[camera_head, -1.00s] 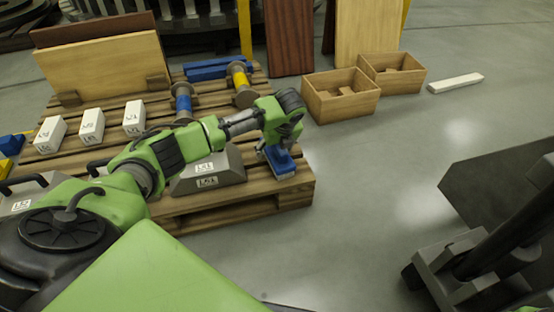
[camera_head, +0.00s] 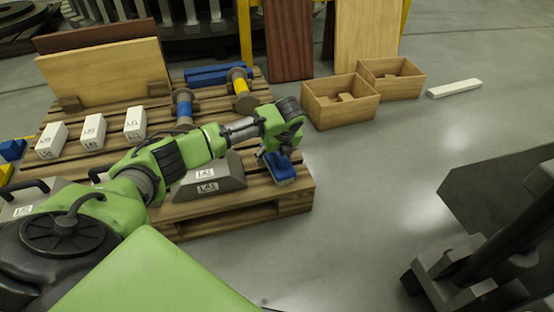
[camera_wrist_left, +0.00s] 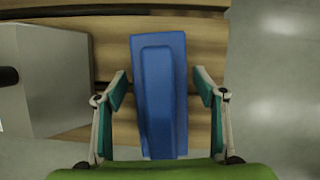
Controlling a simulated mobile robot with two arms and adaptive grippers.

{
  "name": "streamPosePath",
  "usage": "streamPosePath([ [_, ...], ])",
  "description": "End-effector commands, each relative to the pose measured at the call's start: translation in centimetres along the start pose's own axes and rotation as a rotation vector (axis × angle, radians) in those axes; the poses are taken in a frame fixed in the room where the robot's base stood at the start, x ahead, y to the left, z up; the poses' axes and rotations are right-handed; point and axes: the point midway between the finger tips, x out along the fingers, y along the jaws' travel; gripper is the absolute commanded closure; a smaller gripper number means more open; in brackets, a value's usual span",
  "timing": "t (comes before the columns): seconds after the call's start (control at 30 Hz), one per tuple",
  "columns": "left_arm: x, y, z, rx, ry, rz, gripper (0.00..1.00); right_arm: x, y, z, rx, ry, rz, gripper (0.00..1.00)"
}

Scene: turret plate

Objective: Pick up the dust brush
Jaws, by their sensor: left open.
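The dust brush (camera_head: 280,167) is blue and lies on the near right corner of the wooden pallet, beside a grey block. My left gripper (camera_head: 273,156) is right over it in the head view and hides part of it. In the left wrist view the brush (camera_wrist_left: 160,95) lies lengthwise between the two open fingers of my left gripper (camera_wrist_left: 160,92). A gap shows on each side, so the fingers do not appear to touch it. My right gripper cannot be made out in these frames.
The pallet (camera_head: 240,204) also bears the grey block (camera_head: 213,181), several white blocks (camera_head: 93,131), and spools (camera_head: 183,106). Two wooden boxes (camera_head: 340,112) and a white bar (camera_head: 454,88) are on the floor to the right.

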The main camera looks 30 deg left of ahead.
Motion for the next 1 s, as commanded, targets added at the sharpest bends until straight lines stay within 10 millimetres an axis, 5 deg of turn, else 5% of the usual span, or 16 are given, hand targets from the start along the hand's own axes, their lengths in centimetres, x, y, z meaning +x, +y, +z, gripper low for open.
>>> streamPosePath([
  [0.67, 0.22, -0.01, -0.13, 0.001, 0.0, -0.001, 0.36, 0.57, 0.14, 0.25, -0.001, -0.001, 0.0, 0.61],
  [0.87, 0.22, 0.0, -0.12, 0.001, 0.0, 0.0, 0.83, 0.56, 0.15, 0.27, -0.001, -0.002, 0.0, 0.61],
  [1.0, 0.17, -0.02, -0.07, 0.0, -0.001, -0.001, 0.84, 0.56, 0.15, 0.28, -0.001, -0.002, 0.0, 0.61],
])
